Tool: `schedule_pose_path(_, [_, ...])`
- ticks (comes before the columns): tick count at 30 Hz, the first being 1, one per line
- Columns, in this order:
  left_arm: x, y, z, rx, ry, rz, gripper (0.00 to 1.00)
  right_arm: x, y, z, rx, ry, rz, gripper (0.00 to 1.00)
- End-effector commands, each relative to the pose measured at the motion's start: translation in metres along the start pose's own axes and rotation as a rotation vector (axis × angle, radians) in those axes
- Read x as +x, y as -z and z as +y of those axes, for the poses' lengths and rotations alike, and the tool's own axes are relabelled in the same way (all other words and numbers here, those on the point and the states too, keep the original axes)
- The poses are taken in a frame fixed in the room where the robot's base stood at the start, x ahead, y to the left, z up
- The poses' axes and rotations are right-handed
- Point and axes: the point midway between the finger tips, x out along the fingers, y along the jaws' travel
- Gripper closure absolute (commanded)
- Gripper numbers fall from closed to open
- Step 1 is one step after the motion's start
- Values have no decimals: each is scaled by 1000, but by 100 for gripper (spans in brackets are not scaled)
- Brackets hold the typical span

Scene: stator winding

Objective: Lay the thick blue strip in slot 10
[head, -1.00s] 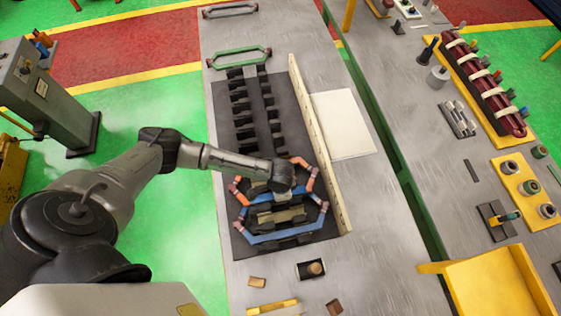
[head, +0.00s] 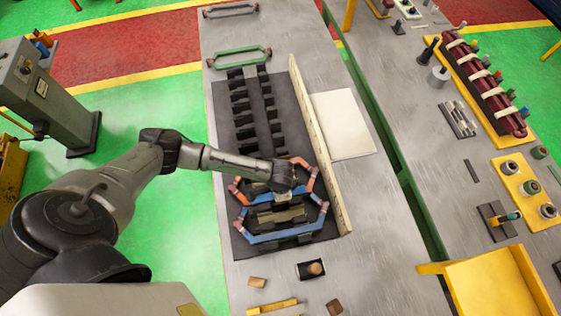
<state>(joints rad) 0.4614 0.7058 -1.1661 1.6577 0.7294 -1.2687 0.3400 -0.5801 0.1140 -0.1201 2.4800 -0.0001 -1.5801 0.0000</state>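My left arm reaches in from the left, and its gripper (head: 283,194) points down over the near part of the dark slotted stator block (head: 262,112). The wrist covers the fingers, so I cannot tell whether they are open or shut on anything. Two blue coils with orange-pink corners lie on the block: a far coil (head: 313,176), partly under the gripper, and a near coil (head: 282,236). I cannot pick out the thick blue strip from the blue coil sides, and no slot number is readable. My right gripper is not in view.
A tall cream rail (head: 318,150) runs along the block's right side, with a white sheet (head: 342,124) beyond it. A green frame (head: 239,56) lies behind the block. Small brown blocks (head: 257,282) and a dark holder (head: 310,270) lie in front.

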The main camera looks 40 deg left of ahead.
Motion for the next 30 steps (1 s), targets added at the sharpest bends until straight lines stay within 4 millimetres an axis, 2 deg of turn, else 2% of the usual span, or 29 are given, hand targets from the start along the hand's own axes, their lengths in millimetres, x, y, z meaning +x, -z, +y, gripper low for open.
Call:
schedule_pose_path(22, [6,0,0,0,0,0,97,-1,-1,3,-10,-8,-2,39])
schedule_pose_path(23, [6,0,0,0,0,0,66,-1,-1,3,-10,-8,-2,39])
schedule_pose_path(30, [6,0,0,0,0,0,43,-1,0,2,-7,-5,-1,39])
